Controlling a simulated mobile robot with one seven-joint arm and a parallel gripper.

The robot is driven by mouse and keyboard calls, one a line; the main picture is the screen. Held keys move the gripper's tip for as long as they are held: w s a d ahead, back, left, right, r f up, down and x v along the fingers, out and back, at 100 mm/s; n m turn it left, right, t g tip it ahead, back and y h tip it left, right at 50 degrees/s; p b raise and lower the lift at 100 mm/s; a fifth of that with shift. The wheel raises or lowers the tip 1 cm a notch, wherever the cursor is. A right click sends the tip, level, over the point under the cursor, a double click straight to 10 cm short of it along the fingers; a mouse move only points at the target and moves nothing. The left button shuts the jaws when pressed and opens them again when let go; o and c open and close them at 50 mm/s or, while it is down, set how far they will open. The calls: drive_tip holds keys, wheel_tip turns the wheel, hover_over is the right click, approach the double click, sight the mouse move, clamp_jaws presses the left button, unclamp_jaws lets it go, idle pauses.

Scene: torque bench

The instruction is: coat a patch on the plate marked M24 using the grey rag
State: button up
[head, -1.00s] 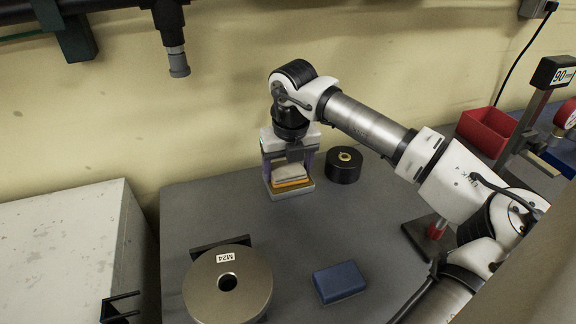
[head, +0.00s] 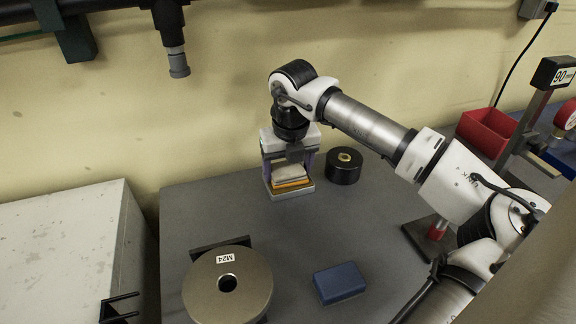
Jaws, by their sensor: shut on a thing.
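The round metal plate marked M24 (head: 203,287) lies at the front left of the grey bench, with a hole in its middle and a white label near its back edge. My gripper (head: 290,176) points down at the back of the bench, over a small light tray (head: 305,190). The grey rag (head: 288,169) lies between its fingers, on top of an orange-yellow piece (head: 292,183) in the tray. My gripper is shut on the grey rag. The fingers hide part of the tray and its contents.
A black round container (head: 343,168) stands just right of the tray. A blue block (head: 339,283) lies on the bench right of the plate. A red bin (head: 487,132) and a stand with a gauge are at the right. Bare bench lies between tray and plate.

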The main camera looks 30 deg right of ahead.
sight(288, 166)
drive_tip(key=shift+r+p, duration=1.5)
drive_tip(key=shift+r, duration=1.95)
